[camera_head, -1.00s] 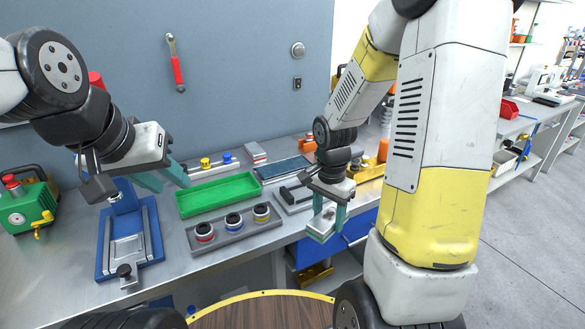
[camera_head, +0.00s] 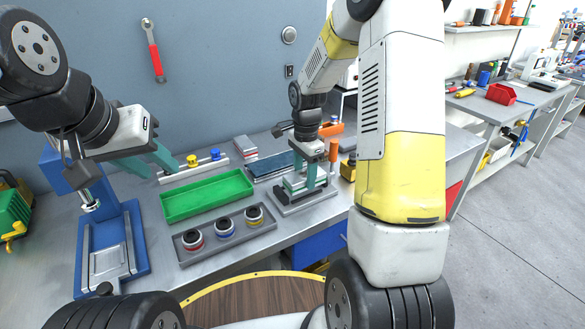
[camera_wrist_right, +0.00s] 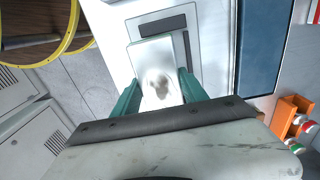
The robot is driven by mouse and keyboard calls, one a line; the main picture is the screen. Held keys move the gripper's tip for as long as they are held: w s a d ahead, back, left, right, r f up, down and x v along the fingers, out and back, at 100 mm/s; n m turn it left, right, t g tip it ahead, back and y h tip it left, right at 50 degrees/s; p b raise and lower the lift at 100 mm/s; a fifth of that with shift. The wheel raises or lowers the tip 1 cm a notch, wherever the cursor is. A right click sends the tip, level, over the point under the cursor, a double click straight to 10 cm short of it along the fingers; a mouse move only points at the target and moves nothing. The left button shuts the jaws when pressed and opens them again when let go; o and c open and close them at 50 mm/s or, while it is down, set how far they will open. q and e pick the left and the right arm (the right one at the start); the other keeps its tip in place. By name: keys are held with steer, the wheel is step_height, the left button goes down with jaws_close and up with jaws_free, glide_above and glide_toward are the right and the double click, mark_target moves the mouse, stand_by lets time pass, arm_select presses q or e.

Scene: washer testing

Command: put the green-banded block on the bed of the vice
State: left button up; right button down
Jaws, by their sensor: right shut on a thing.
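In the head view the block (camera_head: 294,183) is small and partly hidden by my right gripper (camera_head: 303,184). It is over the grey vice (camera_head: 309,202) on the bench; its pale body with dark bars (camera_wrist_right: 163,24) shows just beyond the block in the wrist view. I cannot tell if the block touches the bed. My left gripper (camera_head: 160,172) is open and empty, above the bench left of the green tray.
The green tray (camera_head: 207,196) and a grey holder (camera_head: 191,257) with red-, blue- and yellow-banded round parts are left of the vice. A blue press (camera_head: 82,262) stands at far left.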

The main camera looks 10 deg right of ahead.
mark_target(302, 180)
steer(key=shift+w+a, duration=0.15)
steer(key=shift+w, duration=0.85)
steer(key=shift+f, duration=1.8)
steer(key=shift+f, duration=0.1)
steer(key=c, duration=0.6)
jaws_free()
steer(key=shift+f, duration=0.1)
